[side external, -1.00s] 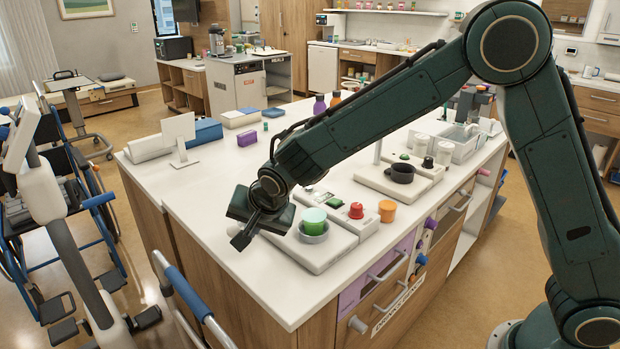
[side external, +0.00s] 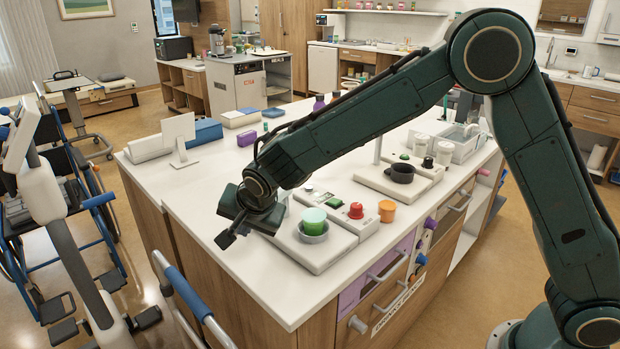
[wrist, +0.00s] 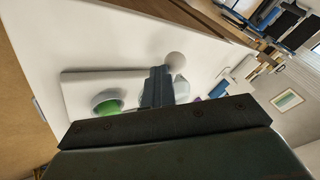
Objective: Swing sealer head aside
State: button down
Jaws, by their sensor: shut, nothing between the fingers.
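The sealer unit is a low white base (side external: 318,262) near the counter's front edge, with a green cup (side external: 314,218) in a grey ring, a red knob (side external: 356,210) and a small panel on it. My gripper (side external: 226,240) is shut and empty, left of the green cup and apart from it, above the counter. In the wrist view my shut fingers (wrist: 157,85) lie between the green cup (wrist: 109,108) and a pale rounded part (wrist: 179,88). A pale round knob-like part (wrist: 175,60) shows beyond the fingertips; I cannot tell whether they touch. I cannot clearly make out the sealer head.
An orange cup (side external: 387,210) stands right of the unit. A second white device with a dark cup (side external: 402,173) is behind it.

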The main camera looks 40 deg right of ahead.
jog(key=s+d+r, duration=0.1)
jog(key=s+r, duration=0.7)
jog(key=r, duration=0.1)
jog(key=shift+s, duration=0.4)
jog(key=shift+d+r, duration=0.15)
jog(key=shift+d, duration=0.05)
jog(key=s+d+r+n, duration=0.2)
jog(key=s+d+n, duration=0.3)
jog(key=s, duration=0.8)
jog(key=s+d+r+n+g+y, duration=0.1)
jog(key=s+d+r+n, duration=0.1)
jog(key=s+d+n, duration=0.4)
jog(key=s+d, duration=0.5)
jog(key=s, duration=0.2)
jog(key=shift+d+r, duration=0.2)
jog(key=shift+d, duration=0.15)
